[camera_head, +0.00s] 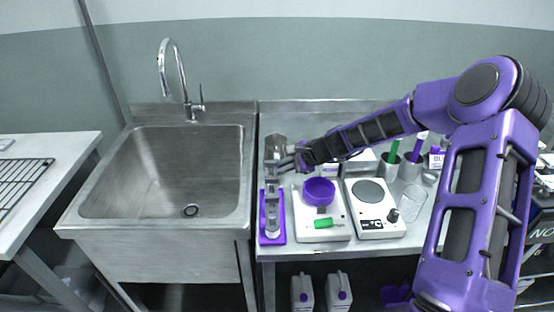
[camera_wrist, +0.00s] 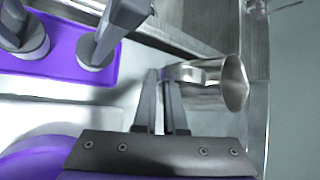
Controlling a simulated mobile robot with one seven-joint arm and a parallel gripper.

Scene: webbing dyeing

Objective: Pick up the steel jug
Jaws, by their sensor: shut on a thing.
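The steel jug (camera_head: 276,147) is at the back left of the steel bench, just right of the sink. In the wrist view the jug (camera_wrist: 232,84) lies to the right of the fingers, with its open mouth facing right. My gripper (camera_head: 293,161) is at the jug's near right side. In the wrist view my gripper (camera_wrist: 162,78) has its two fingers close together at the jug's handle side, shut on it. The exact grip on the handle is partly hidden by the fingers. I cannot tell whether the jug's base touches the bench.
A purple tray (camera_head: 264,238) with grey metal devices stands in front of the jug. A glass beaker (camera_head: 411,203) and steel cups are farther right. The sink (camera_head: 165,172) is empty.

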